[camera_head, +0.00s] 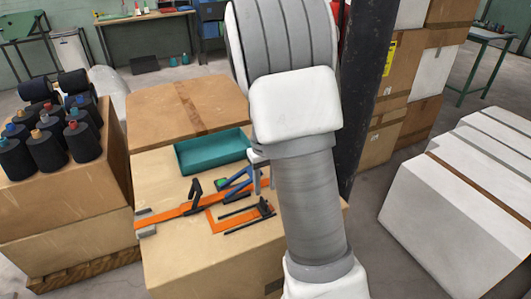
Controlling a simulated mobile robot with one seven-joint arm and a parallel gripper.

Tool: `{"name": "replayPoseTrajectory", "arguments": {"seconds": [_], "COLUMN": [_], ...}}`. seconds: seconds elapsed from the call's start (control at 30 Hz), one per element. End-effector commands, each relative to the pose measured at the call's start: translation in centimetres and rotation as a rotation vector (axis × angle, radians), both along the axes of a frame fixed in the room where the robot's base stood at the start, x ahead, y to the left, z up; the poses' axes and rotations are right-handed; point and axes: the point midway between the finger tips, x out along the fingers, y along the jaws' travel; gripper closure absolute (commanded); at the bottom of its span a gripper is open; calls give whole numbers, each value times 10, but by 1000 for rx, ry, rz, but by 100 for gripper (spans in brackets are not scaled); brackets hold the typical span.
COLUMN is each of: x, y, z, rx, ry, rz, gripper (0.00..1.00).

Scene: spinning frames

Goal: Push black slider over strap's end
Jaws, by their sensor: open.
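An orange strap (168,215) lies across the cardboard box top, running from a grey clamp-like block (147,231) at the left toward my arm at the right. A black piece (194,188), which looks like the slider, stands on the strap left of its middle. Whether the strap passes through it is too small to tell. The strap's right end is near or behind my arm. My gripper (258,176) shows only in part, just left of my arm and over the strap's right part. Its fingers look apart, and contact with anything cannot be made out.
A teal tray (212,151) stands behind the strap. A blue tool (236,179) lies by the strap's right part. An orange frame (213,222) and black rods (240,221) lie in front. Boxes with black spools (48,146) stand at left. My arm hides the box's right side.

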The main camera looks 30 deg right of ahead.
Motion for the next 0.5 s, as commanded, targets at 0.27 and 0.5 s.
{"name": "replayPoseTrajectory", "arguments": {"seconds": [0.27,0.5], "x": [1,0], "y": [-1,-1], "z": [73,112], "rx": [-1,-1], "ry": [-5,-3], "rz": [0,-1], "gripper": [57,57]}}
